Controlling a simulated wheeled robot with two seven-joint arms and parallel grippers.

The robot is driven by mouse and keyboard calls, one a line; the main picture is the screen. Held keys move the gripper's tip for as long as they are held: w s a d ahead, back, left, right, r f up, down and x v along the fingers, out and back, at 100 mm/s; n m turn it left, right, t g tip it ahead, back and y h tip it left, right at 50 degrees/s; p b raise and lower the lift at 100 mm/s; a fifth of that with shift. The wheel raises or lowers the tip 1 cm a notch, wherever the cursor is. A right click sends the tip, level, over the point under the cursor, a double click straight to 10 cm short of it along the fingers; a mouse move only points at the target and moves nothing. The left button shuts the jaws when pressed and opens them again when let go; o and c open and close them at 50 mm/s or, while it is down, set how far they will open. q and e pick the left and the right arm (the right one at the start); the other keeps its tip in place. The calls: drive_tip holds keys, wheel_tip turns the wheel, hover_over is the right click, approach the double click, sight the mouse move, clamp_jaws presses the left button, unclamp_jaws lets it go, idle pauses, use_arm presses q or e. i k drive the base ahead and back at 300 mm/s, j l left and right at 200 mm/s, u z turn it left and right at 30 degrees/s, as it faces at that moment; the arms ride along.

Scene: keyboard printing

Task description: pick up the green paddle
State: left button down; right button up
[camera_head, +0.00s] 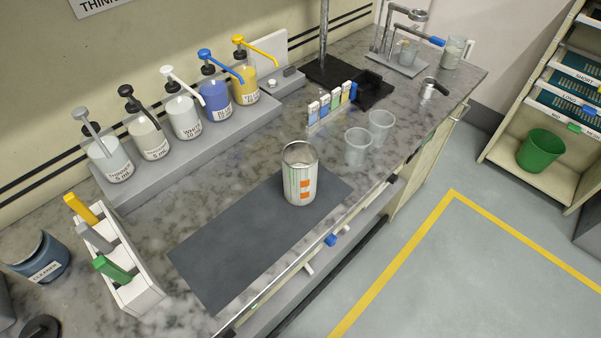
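Neither of my grippers shows in the head view.
Pump bottles (183,118) stand on a grey stand behind. A blue cleaner container (38,258) is left of the rack. Two empty cups (357,146) stand farther right.

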sight(103, 264)
drive_tip(key=k+j+u, duration=0.1)
drive_tip(key=u, duration=1.4)
